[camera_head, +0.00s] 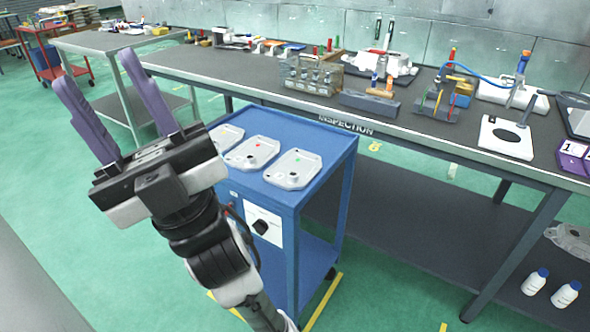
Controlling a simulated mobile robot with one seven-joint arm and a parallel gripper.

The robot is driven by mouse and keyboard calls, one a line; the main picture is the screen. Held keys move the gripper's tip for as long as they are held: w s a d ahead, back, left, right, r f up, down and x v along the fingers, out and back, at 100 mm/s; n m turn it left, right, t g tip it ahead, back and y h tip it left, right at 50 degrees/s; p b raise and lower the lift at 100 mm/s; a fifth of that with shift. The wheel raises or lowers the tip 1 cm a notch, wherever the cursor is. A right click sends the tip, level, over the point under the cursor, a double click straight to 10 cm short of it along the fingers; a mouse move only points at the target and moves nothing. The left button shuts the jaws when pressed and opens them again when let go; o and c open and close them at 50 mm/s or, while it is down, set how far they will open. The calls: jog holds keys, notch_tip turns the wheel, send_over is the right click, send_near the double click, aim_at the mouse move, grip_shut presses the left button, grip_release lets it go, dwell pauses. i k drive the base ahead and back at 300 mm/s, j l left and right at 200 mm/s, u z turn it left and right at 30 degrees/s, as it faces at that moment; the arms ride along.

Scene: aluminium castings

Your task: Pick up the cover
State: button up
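Three flat, light-grey cast covers lie in a row on the blue cart (305,132). The right cover (293,169) has a green dot, and the middle cover (252,152) has a red dot. The left cover (227,136) is partly hidden by my gripper. I cannot tell which one the task means. My gripper (97,70) has two purple fingers pointing up, spread apart with nothing between them. It is raised in front of the cart, to the left of the covers in the picture.
A long inspection bench (420,130) stands behind the cart, holding a clear box (311,76), tools and a white plate (506,138). White bottles (535,281) stand on its lower shelf. Another table (110,40) is at the back left. Green floor is open at left.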

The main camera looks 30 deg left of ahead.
aim_at(255, 150)
jog(key=u, duration=1.35)
